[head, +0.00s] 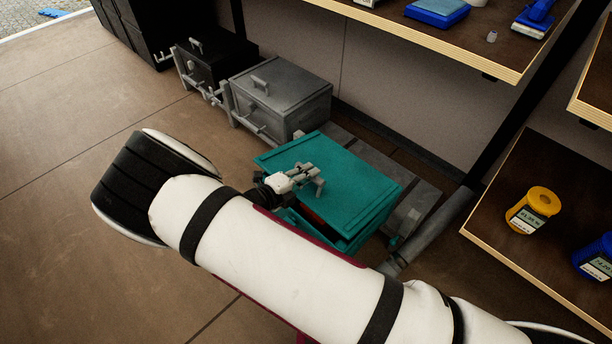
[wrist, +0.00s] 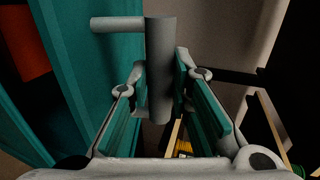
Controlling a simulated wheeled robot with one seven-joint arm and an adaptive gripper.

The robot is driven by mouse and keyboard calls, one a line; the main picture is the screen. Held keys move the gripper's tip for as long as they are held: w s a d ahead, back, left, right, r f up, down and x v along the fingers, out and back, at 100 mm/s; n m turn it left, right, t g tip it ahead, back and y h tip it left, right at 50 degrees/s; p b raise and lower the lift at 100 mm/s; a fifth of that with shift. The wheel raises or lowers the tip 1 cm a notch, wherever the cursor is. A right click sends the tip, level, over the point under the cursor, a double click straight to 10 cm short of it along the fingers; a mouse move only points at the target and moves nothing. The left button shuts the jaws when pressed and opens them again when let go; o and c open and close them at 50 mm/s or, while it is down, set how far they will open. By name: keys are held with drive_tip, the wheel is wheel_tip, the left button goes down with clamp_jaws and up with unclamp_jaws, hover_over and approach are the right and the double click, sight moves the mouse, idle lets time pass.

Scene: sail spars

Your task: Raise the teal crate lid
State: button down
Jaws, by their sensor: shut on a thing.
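The teal crate (head: 371,222) stands on the floor below my arm in the head view. Its teal lid (head: 350,175) is tilted slightly up, with a dark gap along the near side and something red (head: 311,214) showing inside. My gripper (head: 308,178) is over the lid, shut on the grey lid handle (wrist: 160,50). In the wrist view the handle's bar stands between both fingers, and the teal lid (wrist: 88,60) is just left of it. An orange-red patch (wrist: 24,45) shows in the opening at far left. My arm hides part of the crate's near side.
A grey crate (head: 285,95) and a black crate (head: 212,68) stand beyond the teal one. Wooden shelves at right hold a yellow spool (head: 534,208) and a blue one (head: 597,260). A grey pipe (head: 428,228) lies right of the crate. Floor at left is clear.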

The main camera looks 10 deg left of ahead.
wheel_tip(320, 180, up, 5)
drive_tip(key=w+d+p, duration=0.2)
drive_tip(key=w+p, duration=0.1)
drive_tip(key=p, duration=0.1)
drive_tip(key=shift+d+r, duration=0.15)
drive_tip(key=shift+r, duration=0.05)
idle(0.3)
drive_tip(key=w+d+r+p, duration=0.3)
drive_tip(key=w+r, duration=0.1)
drive_tip(key=shift+r, duration=0.3)
idle(0.3)
